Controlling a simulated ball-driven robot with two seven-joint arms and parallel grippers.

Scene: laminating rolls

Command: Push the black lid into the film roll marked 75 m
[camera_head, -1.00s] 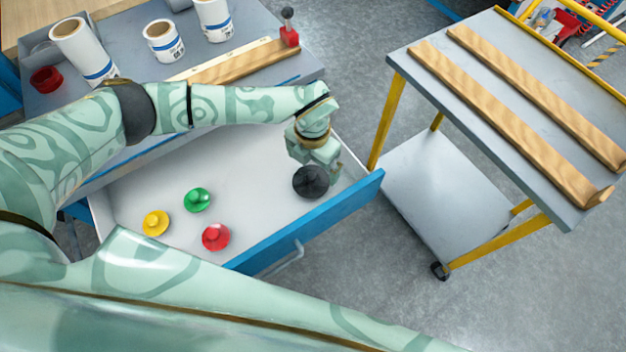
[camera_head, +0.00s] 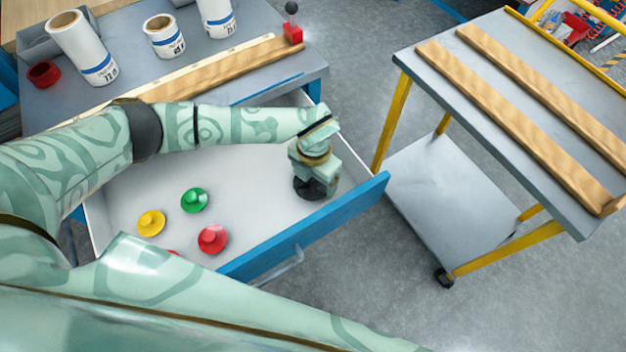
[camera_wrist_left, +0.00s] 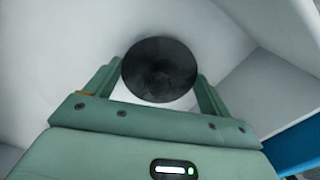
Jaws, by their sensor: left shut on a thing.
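The black lid (camera_head: 310,188) is at the right end of the open drawer, partly hidden under my left gripper (camera_head: 313,182). In the left wrist view the round black lid (camera_wrist_left: 159,68) sits between the two fingers of my left gripper (camera_wrist_left: 158,88), which is shut on it. White film rolls with blue-banded labels stand on the bench: a tall one (camera_head: 76,42) at the left, a short one (camera_head: 163,34) in the middle and another (camera_head: 216,12) at the back. The label numbers are too small to read surely. My right gripper is out of view.
The drawer (camera_head: 265,175) also holds a yellow lid (camera_head: 151,222), a green lid (camera_head: 194,200) and a red lid (camera_head: 212,239). A cart (camera_head: 480,90) with wooden strips stands right.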

